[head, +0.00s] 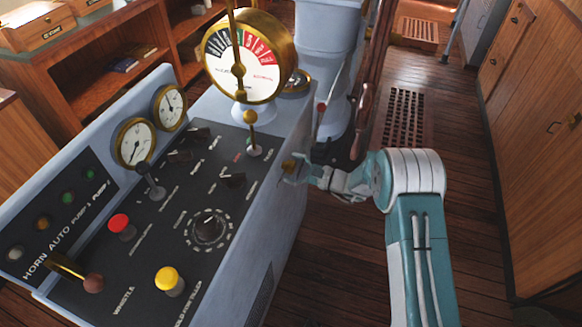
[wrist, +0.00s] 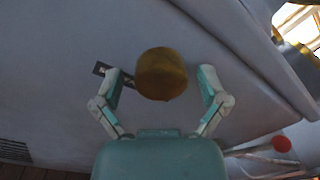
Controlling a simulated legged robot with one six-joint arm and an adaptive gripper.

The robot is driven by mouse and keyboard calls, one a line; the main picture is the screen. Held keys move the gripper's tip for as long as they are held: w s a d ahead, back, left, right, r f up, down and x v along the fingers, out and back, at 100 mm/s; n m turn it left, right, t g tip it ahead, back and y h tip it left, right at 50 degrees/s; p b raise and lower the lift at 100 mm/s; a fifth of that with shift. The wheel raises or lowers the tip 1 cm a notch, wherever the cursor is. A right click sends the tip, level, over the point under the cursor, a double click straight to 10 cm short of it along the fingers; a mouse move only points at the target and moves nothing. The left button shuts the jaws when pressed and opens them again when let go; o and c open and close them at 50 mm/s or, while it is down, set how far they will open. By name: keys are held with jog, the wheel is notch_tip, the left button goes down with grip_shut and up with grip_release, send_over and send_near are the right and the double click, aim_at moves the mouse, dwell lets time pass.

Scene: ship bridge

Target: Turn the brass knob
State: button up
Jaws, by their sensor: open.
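The brass knob (wrist: 161,74) is a round, dull gold disc on the pale side wall of the control console. In the wrist view it sits between the two fingers of my gripper (wrist: 161,88), with a gap on each side. A small dark plate shows beside the left finger. In the head view the brass knob (head: 289,165) shows small at the console's right side, with my gripper (head: 308,174) close to it from the right. The gripper is open and holds nothing. Whether the fingertips reach past the knob's face, I cannot tell.
The console top (head: 150,215) carries a red button (head: 122,225), a yellow button (head: 169,279), a black dial, several switches and gauges. A large brass-rimmed gauge (head: 249,60) stands at its far end. Wooden cabinets (head: 530,140) line the right, with open plank floor between.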

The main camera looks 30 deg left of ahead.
jog(key=shift+a, duration=0.1)
jog(key=c, duration=1.1)
jog(key=shift+c, duration=0.2)
jog(key=shift+m, duration=0.3)
jog(key=o, duration=1.1)
jog(key=shift+o, duration=0.2)
jog(key=d, duration=1.1)
jog(key=shift+w+d, duration=0.4)
jog(key=shift+w, duration=0.05)
